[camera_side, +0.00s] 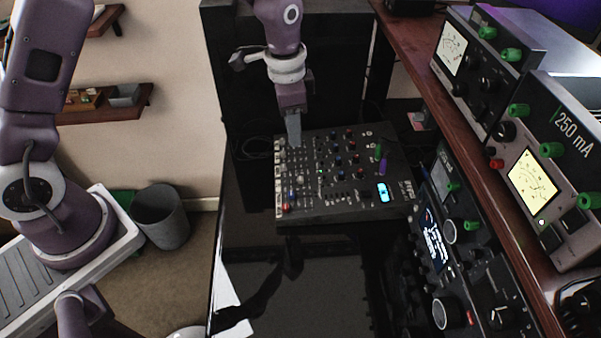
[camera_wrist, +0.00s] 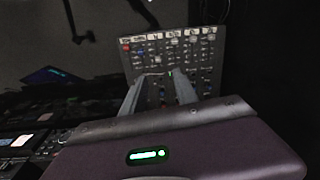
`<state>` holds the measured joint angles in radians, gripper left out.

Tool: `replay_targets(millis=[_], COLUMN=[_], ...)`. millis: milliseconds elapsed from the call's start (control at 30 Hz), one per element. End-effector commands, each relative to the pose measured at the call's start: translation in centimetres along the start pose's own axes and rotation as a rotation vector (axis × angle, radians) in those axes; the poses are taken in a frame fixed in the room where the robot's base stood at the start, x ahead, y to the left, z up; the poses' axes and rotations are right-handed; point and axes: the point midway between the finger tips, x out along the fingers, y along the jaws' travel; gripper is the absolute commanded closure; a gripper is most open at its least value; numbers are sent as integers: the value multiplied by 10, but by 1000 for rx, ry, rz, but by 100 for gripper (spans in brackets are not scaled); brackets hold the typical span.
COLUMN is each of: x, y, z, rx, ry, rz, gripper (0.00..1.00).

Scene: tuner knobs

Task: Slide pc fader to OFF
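A dark control panel (camera_side: 335,206) with rows of small knobs, pale keys along its left edge and a lit blue screen lies on the black table in the side view. It also shows in the wrist view (camera_wrist: 209,75). My gripper (camera_side: 294,143) points down over the panel's far left part; whether it touches is unclear. In the wrist view its two grey fingers (camera_wrist: 158,82) stand apart, with small controls visible between them. Nothing is seen held. The labels are too small to read, so I cannot tell which control is the pc fader or its position.
Meter boxes with green knobs (camera_side: 551,150) stand on a red-brown shelf at right. Another dark device with a screen (camera_side: 433,238) stands below it, near the panel's right side. The black table front (camera_side: 330,295) is mostly clear. A grey bin (camera_side: 161,218) stands on the floor.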

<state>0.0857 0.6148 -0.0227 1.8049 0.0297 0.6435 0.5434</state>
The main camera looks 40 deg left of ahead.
Motion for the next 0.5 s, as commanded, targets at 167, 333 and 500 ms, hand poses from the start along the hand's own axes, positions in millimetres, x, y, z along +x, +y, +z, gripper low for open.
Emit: replay_targets(millis=[167,333,500], x=[74,102,135], y=[2,4,5], z=[-12,-11,-8], rx=[105,119,117], ry=[-55,-63,-64], rz=[45,51,51], gripper=[65,65,65])
